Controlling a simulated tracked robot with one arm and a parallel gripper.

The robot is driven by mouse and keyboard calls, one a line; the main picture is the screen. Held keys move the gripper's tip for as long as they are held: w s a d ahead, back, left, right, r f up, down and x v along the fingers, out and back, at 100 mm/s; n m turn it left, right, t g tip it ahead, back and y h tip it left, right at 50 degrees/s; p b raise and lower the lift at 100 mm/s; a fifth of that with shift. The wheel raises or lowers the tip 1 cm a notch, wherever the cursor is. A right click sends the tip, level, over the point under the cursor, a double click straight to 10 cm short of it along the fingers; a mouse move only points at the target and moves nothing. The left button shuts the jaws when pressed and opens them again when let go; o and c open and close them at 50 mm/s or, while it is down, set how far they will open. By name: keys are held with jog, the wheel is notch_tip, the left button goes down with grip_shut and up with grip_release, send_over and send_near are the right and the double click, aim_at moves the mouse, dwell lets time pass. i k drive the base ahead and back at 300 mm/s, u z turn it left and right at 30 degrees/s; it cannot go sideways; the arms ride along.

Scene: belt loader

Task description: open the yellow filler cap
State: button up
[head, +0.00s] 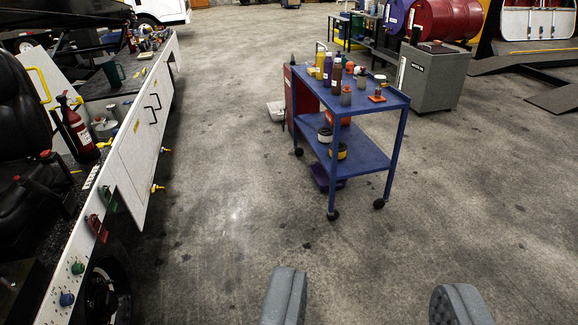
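My gripper (371,301) is at the bottom of the view. Its two grey padded fingers stand wide apart with only floor between them, so it is open and empty. The white-sided belt loader (140,130) stands along the left, well away from my gripper. On its side are a small yellow fitting (165,150) and a lower yellow-orange fitting (157,188). They are too small to tell whether either is the yellow filler cap. No yellow filler cap can be made out for sure.
A blue cart (360,157) with bottles and cans stands ahead at the centre. A red fire extinguisher (75,130) and a black seat (22,115) are on the loader. A grey bin (430,75) is behind the cart. The floor between loader and cart is clear.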

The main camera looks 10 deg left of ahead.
aim_at(102, 144)
jog(key=u, duration=0.05)
jog(key=i, duration=1.35)
jog(key=u, duration=0.9)
jog(key=i, duration=1.4)
jog(key=u, duration=0.7)
jog(key=k, duration=0.8)
jog(key=u, duration=0.2)
jog(key=i, duration=1)
jog(key=z, duration=0.3)
